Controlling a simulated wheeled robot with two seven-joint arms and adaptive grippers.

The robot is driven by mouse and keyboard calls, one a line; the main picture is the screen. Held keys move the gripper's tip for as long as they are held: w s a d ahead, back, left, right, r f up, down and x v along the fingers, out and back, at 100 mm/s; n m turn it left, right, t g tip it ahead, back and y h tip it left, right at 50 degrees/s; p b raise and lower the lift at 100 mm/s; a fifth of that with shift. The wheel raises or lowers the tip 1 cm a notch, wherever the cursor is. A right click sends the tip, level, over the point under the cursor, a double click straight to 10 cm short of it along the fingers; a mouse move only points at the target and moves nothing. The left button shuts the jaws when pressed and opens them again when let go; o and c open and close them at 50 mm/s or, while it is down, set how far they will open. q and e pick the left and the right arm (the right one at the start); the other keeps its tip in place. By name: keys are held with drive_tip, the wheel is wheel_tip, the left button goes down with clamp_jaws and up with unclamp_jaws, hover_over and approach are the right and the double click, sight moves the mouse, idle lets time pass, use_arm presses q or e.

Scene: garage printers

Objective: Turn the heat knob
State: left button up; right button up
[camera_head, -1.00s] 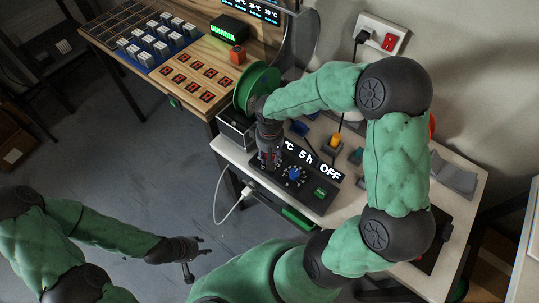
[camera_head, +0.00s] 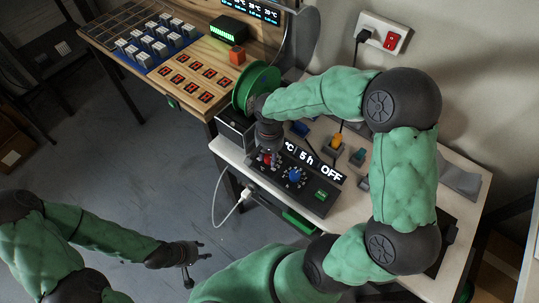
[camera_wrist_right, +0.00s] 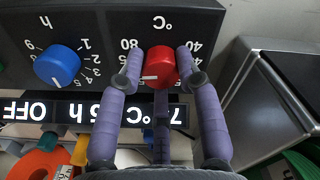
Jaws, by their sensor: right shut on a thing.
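The heat knob is a red knob (camera_wrist_right: 160,66) marked °C on a dark control box (camera_head: 322,203). It also shows in the head view (camera_head: 266,158), partly behind my gripper. My right gripper (camera_wrist_right: 156,68) is shut on it, one finger on each side. The knob's white pointer line shows at its lower left. A blue knob (camera_wrist_right: 58,67) marked h sits beside it, also in the head view (camera_head: 294,175). The display (camera_head: 314,162) reads °C, 5 h and OFF; my gripper hides part of the temperature. My left gripper (camera_head: 194,252) is open and empty over the floor.
The box stands at the front of a white table (camera_head: 232,153). A green spool (camera_head: 262,83) is close behind my right gripper. Small coloured parts lie behind the box. A wooden table (camera_head: 187,57) with blocks stands to the left. A white cable (camera_head: 217,199) hangs at the front.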

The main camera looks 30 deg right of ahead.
sight(269, 158)
drive_tip(key=shift+s+a+f, duration=0.1)
drive_tip(key=shift+s, duration=0.1)
idle(0.3)
drive_tip(key=o, duration=1.1)
drive_tip(key=shift+o, duration=0.2)
drive_tip(key=shift+w+r, duration=0.1)
drive_tip(key=shift+r, duration=0.1)
drive_tip(key=shift+r, duration=0.3)
wheel_tip(269, 158, up, 11)
